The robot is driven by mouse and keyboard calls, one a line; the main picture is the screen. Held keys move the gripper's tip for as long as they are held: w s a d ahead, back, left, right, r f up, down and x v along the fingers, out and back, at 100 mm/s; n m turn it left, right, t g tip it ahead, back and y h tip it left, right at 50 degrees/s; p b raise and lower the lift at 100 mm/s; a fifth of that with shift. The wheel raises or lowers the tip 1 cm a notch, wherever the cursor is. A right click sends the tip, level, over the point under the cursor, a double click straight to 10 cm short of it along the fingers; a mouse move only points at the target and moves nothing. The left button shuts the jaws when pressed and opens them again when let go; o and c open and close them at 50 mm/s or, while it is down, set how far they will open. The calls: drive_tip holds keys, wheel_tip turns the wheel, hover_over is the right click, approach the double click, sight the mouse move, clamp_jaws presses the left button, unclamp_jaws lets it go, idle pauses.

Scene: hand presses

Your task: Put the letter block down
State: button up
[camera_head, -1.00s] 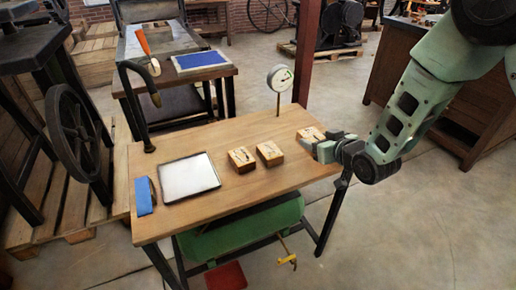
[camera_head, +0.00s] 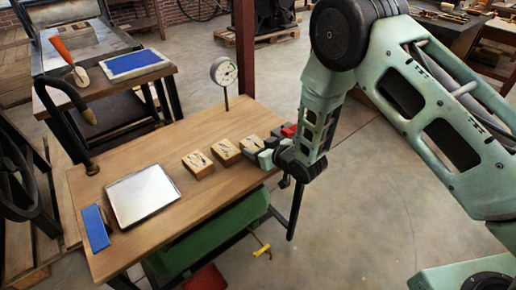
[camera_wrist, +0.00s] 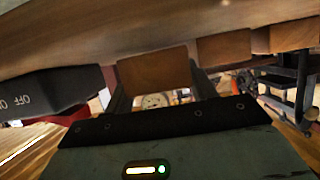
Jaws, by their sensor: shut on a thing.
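The letter block (camera_head: 251,146) is a small wooden block with a dark mark on its top, at the right end of a row over the table (camera_head: 130,155). My gripper (camera_head: 263,154) reaches in from the right and is shut on it. In the wrist view, which is upside down, the block (camera_wrist: 155,80) sits between both fingers, at or very near the tabletop. I cannot tell whether it touches. Two similar blocks stand to its left in the head view, a middle one (camera_head: 225,152) and a left one (camera_head: 198,165).
A metal-rimmed tray (camera_head: 143,194) and a blue-topped block (camera_head: 96,228) lie on the table's left part. A dial gauge (camera_head: 224,72) stands at the back edge. A dark and red box (camera_head: 287,131) is close behind my gripper. The front middle tabletop is clear.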

drive_tip(key=shift+f, duration=0.2)
drive_tip(key=shift+f, duration=0.2)
drive_tip(key=o, duration=0.8)
drive_tip(key=shift+c, duration=0.2)
